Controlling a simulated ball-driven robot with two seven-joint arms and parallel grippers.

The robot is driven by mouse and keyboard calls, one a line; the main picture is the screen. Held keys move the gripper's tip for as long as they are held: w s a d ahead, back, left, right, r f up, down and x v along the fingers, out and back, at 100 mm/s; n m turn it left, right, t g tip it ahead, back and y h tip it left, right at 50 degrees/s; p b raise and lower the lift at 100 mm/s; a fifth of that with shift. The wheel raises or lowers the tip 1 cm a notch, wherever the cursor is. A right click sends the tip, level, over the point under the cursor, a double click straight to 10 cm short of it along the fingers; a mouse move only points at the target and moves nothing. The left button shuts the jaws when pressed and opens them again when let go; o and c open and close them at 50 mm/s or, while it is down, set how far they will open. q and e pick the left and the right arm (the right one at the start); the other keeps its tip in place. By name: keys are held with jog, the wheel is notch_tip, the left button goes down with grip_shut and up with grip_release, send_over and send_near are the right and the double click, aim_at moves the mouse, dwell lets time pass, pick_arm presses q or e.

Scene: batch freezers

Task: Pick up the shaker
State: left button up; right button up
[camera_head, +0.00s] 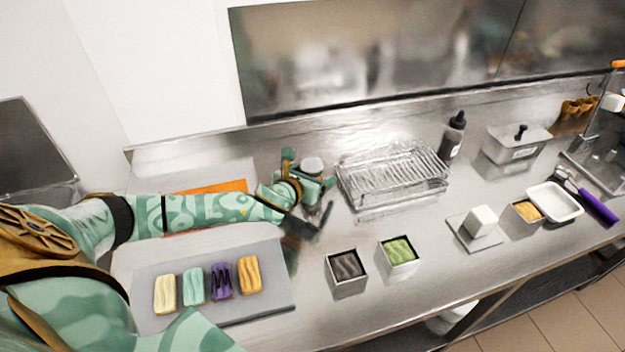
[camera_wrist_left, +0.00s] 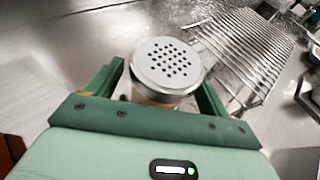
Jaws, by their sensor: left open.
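The shaker (camera_wrist_left: 165,65) has a round silver lid with many small holes and stands on the steel counter. In the left wrist view it is between the two fingers of my left gripper (camera_wrist_left: 166,88), which is open around it; I cannot tell whether a finger touches it. In the head view the shaker's top (camera_head: 312,165) shows between the fingers of the left gripper (camera_head: 308,170), and its body is mostly hidden by the gripper. My right gripper is not in view.
A wire rack (camera_head: 393,178) stands just right of the shaker. A grey tray (camera_head: 280,285) with several coloured bars lies at front left. Two small square tubs (camera_head: 346,285) (camera_head: 398,270) stand at the counter's front. A dark bottle (camera_head: 453,136) stands behind the rack. A wall rises behind.

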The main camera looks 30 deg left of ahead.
aim_at(317, 162)
pick_arm(q)
jog(key=shift+r, duration=0.1)
jog(key=c, duration=1.1)
jog(key=shift+r, duration=0.25)
jog(key=r, duration=0.1)
jog(key=r+p, duration=0.2)
jog(key=shift+d+r, duration=0.3)
jog(key=shift+r, duration=0.1)
jog(key=d+r+p, duration=0.1)
jog(key=d+r, duration=0.2)
jog(key=d, duration=0.1)
jog(key=s+d+r+p, duration=0.1)
jog(key=d+r, duration=0.1)
jog(key=d, duration=0.3)
jog(key=d+r+p, duration=0.1)
jog(key=d+r, duration=0.2)
jog(key=d, duration=0.1)
jog(key=shift+s+d+r, duration=0.15)
jog(key=shift+s+r, duration=0.15)
jog(key=shift+r, duration=0.05)
